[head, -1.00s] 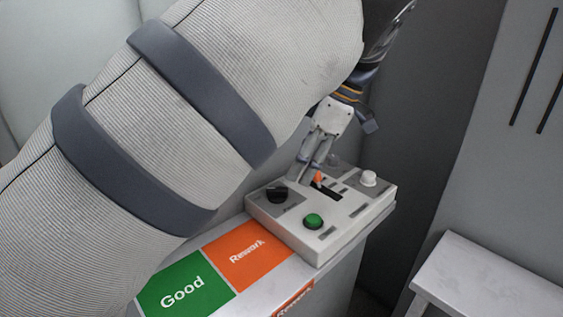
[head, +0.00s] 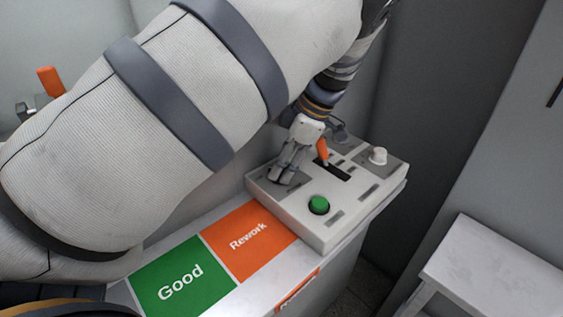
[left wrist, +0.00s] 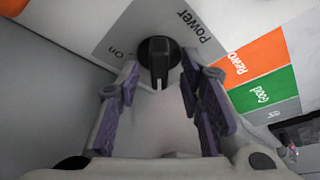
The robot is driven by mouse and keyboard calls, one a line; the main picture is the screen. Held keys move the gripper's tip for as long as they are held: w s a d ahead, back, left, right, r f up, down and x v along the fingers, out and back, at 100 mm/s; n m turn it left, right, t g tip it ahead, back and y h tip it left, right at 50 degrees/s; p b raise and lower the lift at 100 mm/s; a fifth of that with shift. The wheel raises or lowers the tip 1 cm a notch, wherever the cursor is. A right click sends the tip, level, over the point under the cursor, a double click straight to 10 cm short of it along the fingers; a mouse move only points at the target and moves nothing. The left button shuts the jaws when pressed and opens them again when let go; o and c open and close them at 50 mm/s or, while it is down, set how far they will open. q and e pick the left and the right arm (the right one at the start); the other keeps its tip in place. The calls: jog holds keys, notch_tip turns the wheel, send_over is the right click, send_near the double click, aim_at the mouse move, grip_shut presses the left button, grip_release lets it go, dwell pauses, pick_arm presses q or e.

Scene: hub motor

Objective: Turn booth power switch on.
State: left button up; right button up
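The booth power switch is a black rotary knob (left wrist: 158,58) on a grey plate marked "Power" and "On" in the left wrist view. In the head view my gripper mostly hides it. It sits on the left part of a light grey control box (head: 330,222). My left gripper (head: 285,179) points down at the knob. In the left wrist view my left gripper (left wrist: 160,72) is open, with one purple-padded finger on each side of the knob and small gaps visible. Whether a fingertip touches it, I cannot tell. My right gripper is not in view.
The box also carries a green button (head: 318,204), an orange lever (head: 322,150) and a white knob (head: 378,156). Green "Good" (head: 180,284) and orange "Rework" (head: 248,240) panels lie in front of it. A white stool or bench (head: 500,265) stands at the right.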

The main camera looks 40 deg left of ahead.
pick_arm(q)
jog(key=shift+f, duration=0.15)
grip_shut()
